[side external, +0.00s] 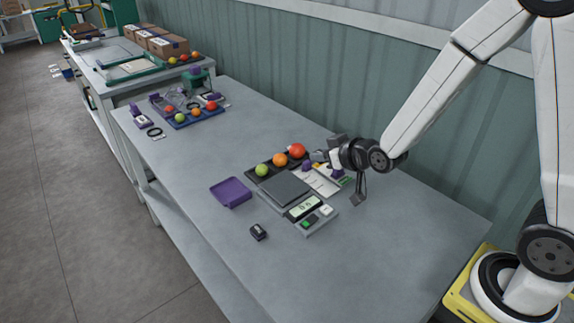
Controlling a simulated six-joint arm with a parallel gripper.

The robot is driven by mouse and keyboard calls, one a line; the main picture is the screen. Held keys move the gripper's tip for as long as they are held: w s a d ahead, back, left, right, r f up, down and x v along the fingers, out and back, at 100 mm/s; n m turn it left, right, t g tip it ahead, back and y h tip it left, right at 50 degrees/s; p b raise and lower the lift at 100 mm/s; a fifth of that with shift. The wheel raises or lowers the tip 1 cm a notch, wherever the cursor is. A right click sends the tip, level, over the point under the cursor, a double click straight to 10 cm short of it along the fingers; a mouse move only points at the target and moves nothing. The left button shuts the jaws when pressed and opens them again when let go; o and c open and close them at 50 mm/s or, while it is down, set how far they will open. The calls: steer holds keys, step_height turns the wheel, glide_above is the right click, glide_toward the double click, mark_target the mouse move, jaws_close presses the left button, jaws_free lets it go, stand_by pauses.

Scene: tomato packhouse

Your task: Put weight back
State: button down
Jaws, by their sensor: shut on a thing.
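My gripper (320,157) is low over the far side of the bench, just behind the scale and near the tomato tray. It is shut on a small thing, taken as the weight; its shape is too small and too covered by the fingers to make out. The grey scale (284,187) has a bare square plate and a lit display (305,207), whose digits I cannot read surely. A small purple item (307,167) sits just below the fingertips; I cannot tell whether they touch.
A dark tray (251,175) with green, orange and red tomatoes stands behind the scale, with papers (322,183) beside it. A purple dish (230,192) and small dark device (258,232) lie in front. A blue tomato tray (180,124) stands farther left. The bench's near right is clear.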

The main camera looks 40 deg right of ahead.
steer(key=shift+w, duration=0.15)
steer(key=shift+w+d+f+m+h, duration=0.1)
steer(key=shift+w+f+m+h, duration=0.1)
steer(key=shift+w+m+h, duration=0.3)
steer(key=shift+w+d+f+m+h, duration=0.1)
steer(key=shift+w+f+m+h, duration=0.15)
steer(key=shift+m+h, duration=0.3)
steer(key=shift+s+d+f+m+g+h, duration=0.15)
steer(key=shift+f+m+g+h, duration=0.45)
steer(key=shift+f+m+h, duration=0.4)
steer(key=shift+s+d+f+m+g+h, duration=0.1)
steer(key=shift+f+m+g+h, duration=0.6)
steer(key=shift+m+h, duration=0.5)
steer(key=shift+s+d+f+m+g+h, duration=0.15)
steer(key=shift+f+m+g+h, duration=0.35)
steer(key=shift+f+m+h, duration=0.55)
steer(key=shift+r, duration=0.15)
steer(key=shift+w, duration=0.1)
